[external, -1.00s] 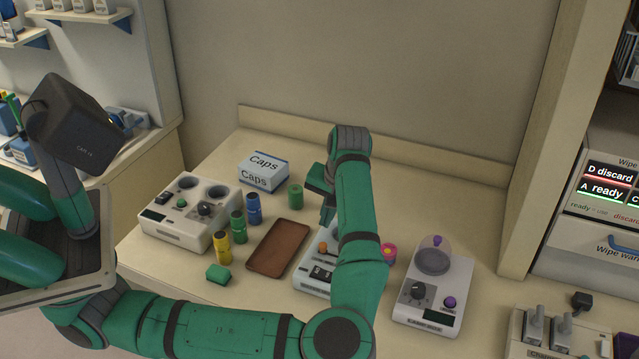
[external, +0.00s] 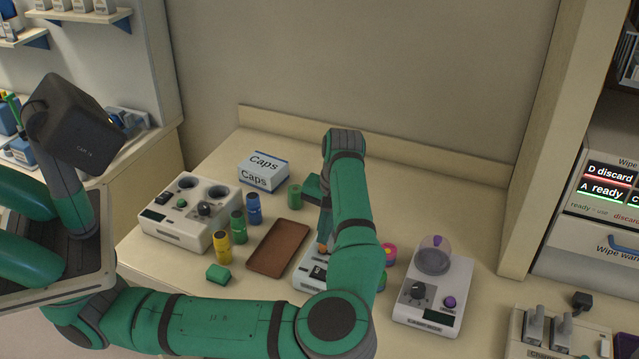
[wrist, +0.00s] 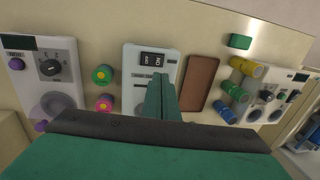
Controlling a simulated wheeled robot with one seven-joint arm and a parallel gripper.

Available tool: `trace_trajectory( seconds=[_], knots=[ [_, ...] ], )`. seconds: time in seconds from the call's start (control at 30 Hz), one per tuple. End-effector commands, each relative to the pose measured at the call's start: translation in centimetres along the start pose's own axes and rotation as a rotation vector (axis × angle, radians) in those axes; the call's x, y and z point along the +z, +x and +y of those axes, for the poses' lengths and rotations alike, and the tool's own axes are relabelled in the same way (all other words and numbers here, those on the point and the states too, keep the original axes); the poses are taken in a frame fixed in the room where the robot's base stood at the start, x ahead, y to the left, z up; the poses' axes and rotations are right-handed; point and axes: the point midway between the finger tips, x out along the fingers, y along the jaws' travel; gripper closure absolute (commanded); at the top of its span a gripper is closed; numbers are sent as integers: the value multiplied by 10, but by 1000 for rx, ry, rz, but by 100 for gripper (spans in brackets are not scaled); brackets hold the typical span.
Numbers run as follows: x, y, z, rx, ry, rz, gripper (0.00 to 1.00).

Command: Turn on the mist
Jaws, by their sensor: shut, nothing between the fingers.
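No label reading "mist" is legible, so I cannot tell which device makes it. A pale middle device (external: 308,281) lies partly hidden under my arm. In the wrist view this device (wrist: 132,58) has a black rocker switch (wrist: 152,59) with white lettering and grey markings below. My gripper (wrist: 158,78) is shut and empty, its green fingers over this device, with the tips just below the switch in the picture. Contact cannot be told. In the external view my arm hides the fingertips.
A right device (external: 436,285) has a clear dome, dial and purple button. A left device (external: 170,222) has two wells. Between stand a brown tray (external: 278,247), coloured bottles (external: 238,227), a green block (external: 218,273) and a Caps box (external: 263,172).

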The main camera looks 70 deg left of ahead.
Motion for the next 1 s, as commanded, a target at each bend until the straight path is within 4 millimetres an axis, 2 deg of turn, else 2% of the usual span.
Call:
trace_trajectory(
  seconds=[0.3,0.5,0.7,1.0],
  knots=[
    [0,60,0,0,0,-1,100],
    [0,91,0,1,1,0,100],
    [0,107,0,0,1,0,100],
    [0,110,0,0,1,2,100]
  ],
)
